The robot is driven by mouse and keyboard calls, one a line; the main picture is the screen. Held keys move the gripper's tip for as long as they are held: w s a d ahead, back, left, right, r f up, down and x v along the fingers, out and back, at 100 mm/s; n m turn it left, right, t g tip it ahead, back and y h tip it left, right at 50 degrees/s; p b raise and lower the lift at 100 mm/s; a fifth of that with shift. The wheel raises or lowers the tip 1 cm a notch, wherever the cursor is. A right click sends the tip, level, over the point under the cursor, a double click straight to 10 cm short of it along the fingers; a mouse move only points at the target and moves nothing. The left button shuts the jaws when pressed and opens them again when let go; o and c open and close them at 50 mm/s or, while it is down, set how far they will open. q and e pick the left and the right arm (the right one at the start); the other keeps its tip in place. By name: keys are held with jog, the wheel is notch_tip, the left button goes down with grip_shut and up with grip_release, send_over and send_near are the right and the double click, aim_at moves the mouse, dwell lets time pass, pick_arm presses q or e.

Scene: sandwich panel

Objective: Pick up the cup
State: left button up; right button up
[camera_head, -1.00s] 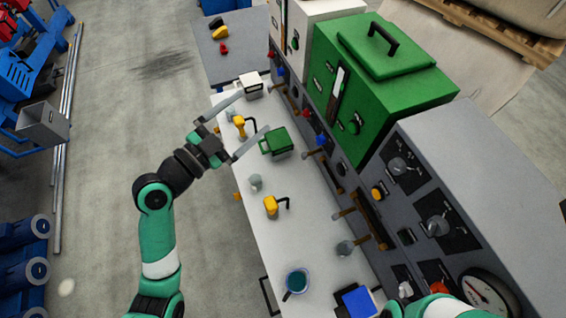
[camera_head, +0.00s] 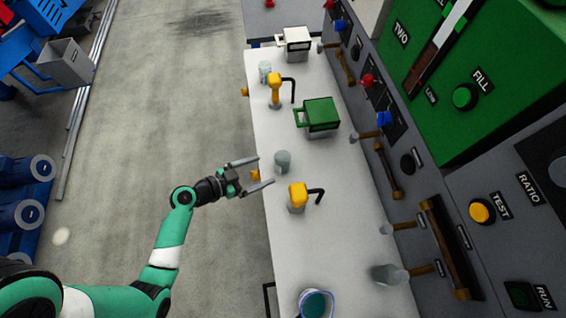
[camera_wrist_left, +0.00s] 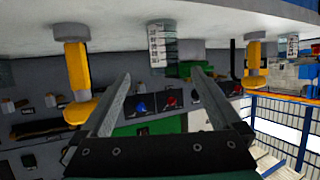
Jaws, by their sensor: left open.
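A small translucent grey cup (camera_head: 282,160) stands upright on the white bench (camera_head: 268,215), between two yellow taps. A similar cup (camera_head: 264,72) stands farther back. My left gripper (camera_head: 265,170) is open and empty at the bench's left edge, just left of the nearer cup, its fingers pointing toward it. In the upside-down left wrist view, the nearer cup (camera_wrist_left: 162,45) appears ahead between the open fingers (camera_wrist_left: 161,75), apart from them. The farther cup (camera_wrist_left: 288,45) is at the right there. My right gripper is out of view.
A yellow tap (camera_head: 298,195) stands close to the nearer cup; another yellow tap (camera_head: 275,90) is farther back. A green box (camera_head: 320,115) and a white box (camera_head: 296,40) sit behind. The control panel (camera_head: 440,200) bounds the right side.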

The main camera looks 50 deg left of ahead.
aim_at(276, 164)
pick_arm(q)
jog(key=x, duration=0.4)
jog(key=shift+w+f, duration=0.1)
jog(key=shift+w, duration=0.3)
jog(key=x, duration=0.1)
jog(key=b+x, duration=0.1)
jog(key=x, duration=0.3)
jog(key=shift+w+a+f, duration=0.1)
jog(key=shift+a+f, duration=0.1)
jog(key=shift+a, duration=0.05)
jog(key=c, duration=1.5)
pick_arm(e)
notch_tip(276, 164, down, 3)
